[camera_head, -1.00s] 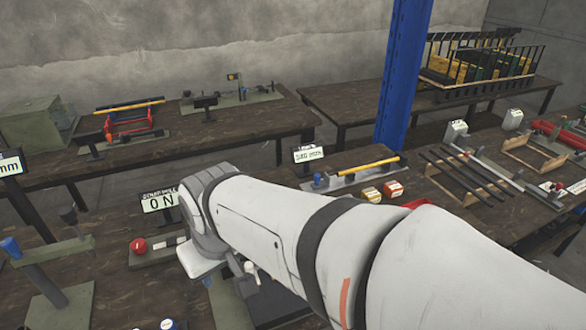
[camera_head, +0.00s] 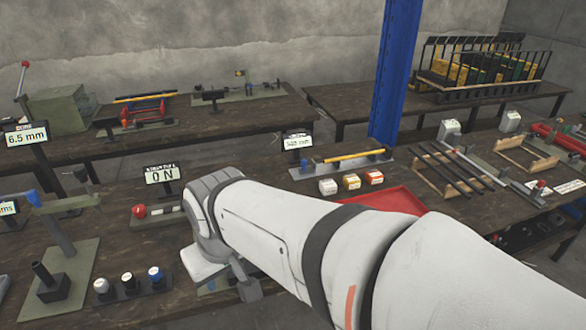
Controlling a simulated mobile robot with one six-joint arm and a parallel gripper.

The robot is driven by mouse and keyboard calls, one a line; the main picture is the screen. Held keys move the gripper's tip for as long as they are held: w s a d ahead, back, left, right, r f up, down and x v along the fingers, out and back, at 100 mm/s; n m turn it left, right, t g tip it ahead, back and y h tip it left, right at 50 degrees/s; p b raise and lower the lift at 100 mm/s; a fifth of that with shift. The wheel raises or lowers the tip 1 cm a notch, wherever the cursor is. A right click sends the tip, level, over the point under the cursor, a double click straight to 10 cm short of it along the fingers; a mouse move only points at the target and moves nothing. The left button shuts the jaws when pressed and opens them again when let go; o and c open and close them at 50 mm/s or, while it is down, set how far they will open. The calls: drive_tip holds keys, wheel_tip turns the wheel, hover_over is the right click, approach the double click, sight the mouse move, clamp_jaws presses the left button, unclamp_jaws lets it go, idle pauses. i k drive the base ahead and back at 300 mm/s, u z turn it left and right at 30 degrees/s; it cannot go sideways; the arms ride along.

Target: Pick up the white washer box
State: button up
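A small white box (camera_head: 328,187) stands on the dark workbench, at the left end of a row with a yellow box (camera_head: 351,181) and a red box (camera_head: 374,178). It is just beyond my forearm in the picture, and its front is in view. My arm reaches in from the lower right. Its wrist bends down left of the boxes, and the grey end part (camera_head: 248,288) shows low beside the forearm, apart from the white box. The fingertips are hidden, so I cannot see whether the gripper is open or holds anything.
A red tray (camera_head: 392,199) lies right of the boxes, partly behind my arm. A fixture with a yellow bar (camera_head: 353,156) and a sign (camera_head: 297,141) stand behind them. A blue post (camera_head: 396,75) rises at the back. Several small knobbed items stand at lower left.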

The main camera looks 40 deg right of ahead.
sight(328, 187)
drive_tip(key=k, duration=1.25)
drive_tip(key=z, duration=1.15)
drive_tip(key=i, duration=1)
